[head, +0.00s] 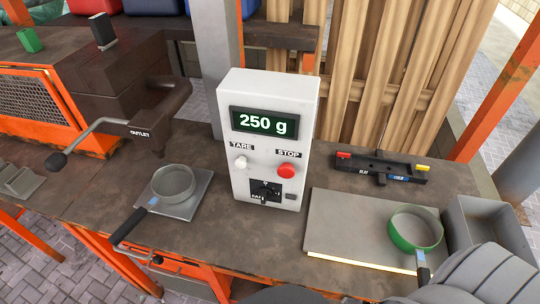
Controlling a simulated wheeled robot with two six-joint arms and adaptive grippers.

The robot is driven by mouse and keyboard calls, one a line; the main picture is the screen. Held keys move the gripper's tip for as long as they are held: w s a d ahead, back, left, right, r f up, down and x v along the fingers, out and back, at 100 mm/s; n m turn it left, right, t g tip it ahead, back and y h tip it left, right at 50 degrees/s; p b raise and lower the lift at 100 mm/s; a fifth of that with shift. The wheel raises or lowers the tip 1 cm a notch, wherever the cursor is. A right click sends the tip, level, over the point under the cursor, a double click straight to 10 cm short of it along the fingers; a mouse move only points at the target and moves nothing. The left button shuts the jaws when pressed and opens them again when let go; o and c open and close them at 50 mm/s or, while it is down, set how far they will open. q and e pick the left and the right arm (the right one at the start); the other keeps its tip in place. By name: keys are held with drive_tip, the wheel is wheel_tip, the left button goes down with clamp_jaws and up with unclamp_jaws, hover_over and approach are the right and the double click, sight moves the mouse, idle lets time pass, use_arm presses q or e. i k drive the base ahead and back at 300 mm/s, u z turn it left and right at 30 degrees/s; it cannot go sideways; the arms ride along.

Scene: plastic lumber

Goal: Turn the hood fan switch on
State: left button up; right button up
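A white control box (267,140) stands upright on the brown workbench, its display reading "250 g". Its front has a white button (240,162) marked TARE and a red button (286,171) marked STOP. Below them is a black rotary switch (265,192) on a dark plate; its lettering is too small to read surely. No label reading hood fan is legible, so I cannot tell which control is the fan switch.
A brown outlet with a crank handle (150,122) and a round pan on a plate (174,185) are left of the box. A grey plate (345,225), green-rimmed pan (414,230), black bar (382,168) and grey bin (487,225) are right. Wooden planks (395,80) stand behind.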

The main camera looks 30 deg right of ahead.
sight(265, 194)
drive_tip(key=z, duration=0.55)
drive_tip(key=k, duration=1.25)
drive_tip(key=z, duration=1.2)
drive_tip(key=i, duration=1.05)
drive_tip(key=u, duration=0.4)
